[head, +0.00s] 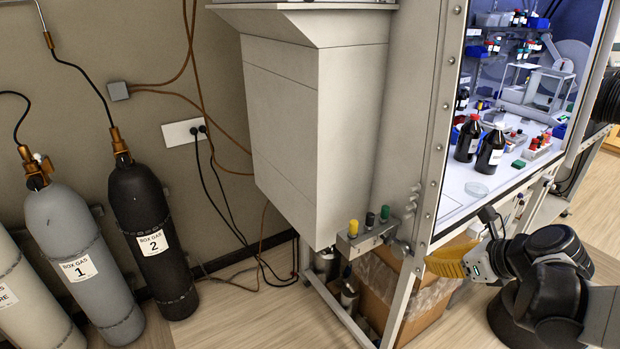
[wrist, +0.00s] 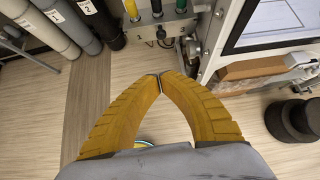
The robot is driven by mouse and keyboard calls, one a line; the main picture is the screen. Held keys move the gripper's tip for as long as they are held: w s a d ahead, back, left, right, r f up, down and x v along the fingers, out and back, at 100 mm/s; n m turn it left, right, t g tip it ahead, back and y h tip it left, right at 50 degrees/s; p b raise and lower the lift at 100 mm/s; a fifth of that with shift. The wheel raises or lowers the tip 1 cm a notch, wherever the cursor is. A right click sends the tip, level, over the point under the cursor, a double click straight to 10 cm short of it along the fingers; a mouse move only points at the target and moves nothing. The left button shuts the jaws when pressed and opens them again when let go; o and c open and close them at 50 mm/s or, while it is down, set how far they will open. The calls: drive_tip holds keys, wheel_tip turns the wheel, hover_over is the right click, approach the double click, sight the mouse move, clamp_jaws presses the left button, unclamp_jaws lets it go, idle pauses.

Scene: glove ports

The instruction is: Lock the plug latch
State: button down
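My gripper (head: 432,262) has yellow ribbed fingers and is in front of the glove box's lower edge at the right. In the wrist view the fingertips (wrist: 157,80) meet, with nothing between them. I cannot make out which part is the plug latch.
Gas cylinders, one grey (head: 70,245) and one black (head: 152,235), stand by the wall at left. A cardboard box (head: 425,300) sits under the glove box (head: 409,130). The glove box holds bottles (head: 468,140) and racks. The wooden floor (head: 250,325) is clear in front.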

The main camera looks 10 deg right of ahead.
sight(382, 236)
drive_tip(key=shift+d, duration=0.2)
drive_tip(key=shift+w+f, duration=0.1)
drive_tip(key=w+a+r+b+x, duration=0.1)
drive_tip(key=b+x, duration=0.3)
drive_tip(key=x, duration=0.8)
drive_tip(key=shift+w+r+b, duration=0.35)
drive_tip(key=shift+w+r, duration=0.1)
drive_tip(key=shift+w, duration=0.25)
